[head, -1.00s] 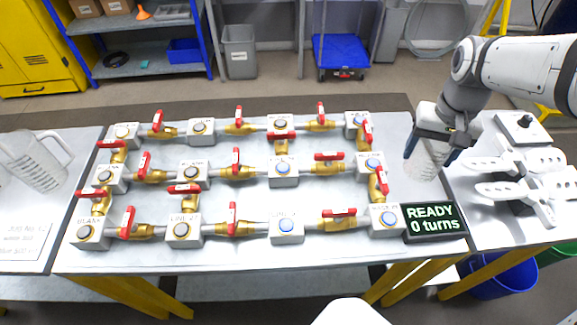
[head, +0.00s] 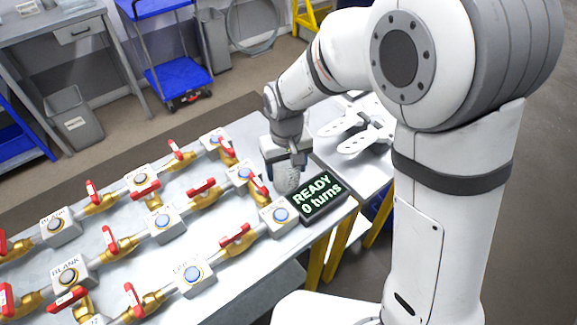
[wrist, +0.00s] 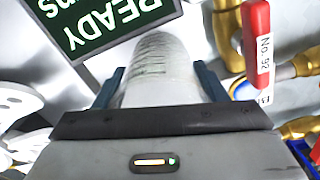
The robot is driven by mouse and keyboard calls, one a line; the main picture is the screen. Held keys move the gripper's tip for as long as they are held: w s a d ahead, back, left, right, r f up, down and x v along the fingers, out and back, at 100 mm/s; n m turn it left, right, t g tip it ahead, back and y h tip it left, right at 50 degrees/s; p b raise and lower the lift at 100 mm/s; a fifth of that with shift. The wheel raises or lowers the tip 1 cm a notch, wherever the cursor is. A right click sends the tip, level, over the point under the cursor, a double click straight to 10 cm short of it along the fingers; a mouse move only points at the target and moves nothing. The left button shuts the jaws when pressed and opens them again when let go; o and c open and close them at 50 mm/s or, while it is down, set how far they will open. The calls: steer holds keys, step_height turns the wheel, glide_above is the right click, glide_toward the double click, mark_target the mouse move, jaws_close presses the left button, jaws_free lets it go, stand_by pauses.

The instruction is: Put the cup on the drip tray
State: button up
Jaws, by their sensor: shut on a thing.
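In the wrist view the cup (wrist: 160,75) sits between the two blue fingers of the gripper (wrist: 160,90). I cannot tell whether the cup's base touches the table. I cannot make out a drip tray in these views.
Brass pipes with red valve handles (head: 235,235) and button blocks (head: 280,214) fill the table left of the cup. White paddle-shaped parts (head: 365,137) lie on the table to the right. A grey bin (head: 74,120) and blue cart (head: 178,80) stand on the floor behind.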

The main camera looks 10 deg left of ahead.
steer(key=shift+f, duration=0.2)
steer(key=o, duration=1)
steer(key=shift+c, duration=0.2)
